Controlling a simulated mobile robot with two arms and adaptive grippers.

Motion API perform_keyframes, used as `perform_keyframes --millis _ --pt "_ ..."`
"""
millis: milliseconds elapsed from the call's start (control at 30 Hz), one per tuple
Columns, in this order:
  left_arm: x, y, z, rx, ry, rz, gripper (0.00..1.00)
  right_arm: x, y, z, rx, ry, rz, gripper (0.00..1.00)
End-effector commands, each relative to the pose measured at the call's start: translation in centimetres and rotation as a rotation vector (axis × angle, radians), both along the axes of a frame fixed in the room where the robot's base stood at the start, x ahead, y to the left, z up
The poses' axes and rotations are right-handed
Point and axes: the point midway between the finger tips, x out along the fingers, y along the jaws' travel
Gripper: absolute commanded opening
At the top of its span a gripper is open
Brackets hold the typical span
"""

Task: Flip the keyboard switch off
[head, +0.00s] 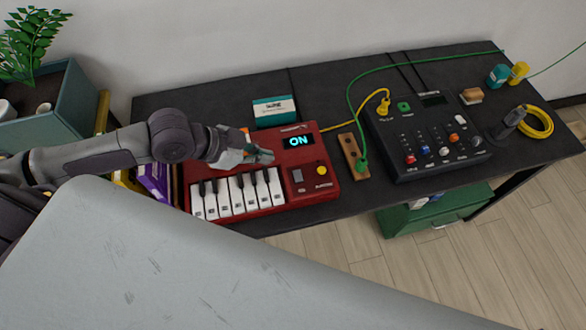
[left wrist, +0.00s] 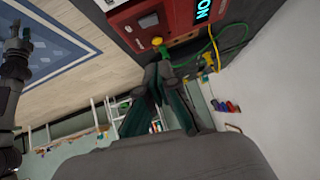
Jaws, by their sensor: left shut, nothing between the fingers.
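The red keyboard (head: 328,193) lies on the black table with its white keys toward the front edge. Its display (head: 298,142) reads "ON" in cyan. A small grey switch (head: 298,176) sits below the display, left of a yellow knob (head: 321,170). My left gripper (head: 268,157) is over the keyboard, behind the keys and left of the switch; it is shut and empty. In the left wrist view the fingers (left wrist: 160,78) show in front of the keyboard (left wrist: 125,15). A dark arm end (left wrist: 17,45), apparently my right one, shows there; its jaw state is unclear.
A black mixer (head: 425,140) stands to the right, with green and yellow cables. A wooden block (head: 352,157) with a green plug lies between it and the keyboard. A teal-and-white box (head: 274,111) stands behind, and a purple box (head: 153,182) is at the left.

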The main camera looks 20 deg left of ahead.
Motion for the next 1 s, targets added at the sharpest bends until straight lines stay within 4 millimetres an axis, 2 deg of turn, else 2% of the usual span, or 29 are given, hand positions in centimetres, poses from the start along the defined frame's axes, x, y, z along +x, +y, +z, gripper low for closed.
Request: perform_keyframes --millis 233,367,733,833,1000 --pt "0.4 -0.4 -0.4 -0.005 -0.001 0.003 0.00 -0.6 0.1 0.2 0.000 0.007 0.000 0.40" --pt "1.2 -1.5 -1.6 -0.007 -0.001 0.001 0.00 -0.5 0.1 0.4 0.000 0.007 0.000 0.40" --pt "4.8 -5.7 -7.0 -0.005 0.002 0.002 0.00 -0.5 0.1 1.6 0.001 0.006 0.000 0.40" --pt "4.8 -5.3 -8.8 0.000 0.004 0.002 0.00 -0.5 0.1 1.8 0.001 0.006 0.000 0.40" --pt "5.1 -5.2 -10.5 0.000 0.000 0.001 0.00 -0.4 0.1 1.9 0.001 0.005 0.000 0.40"
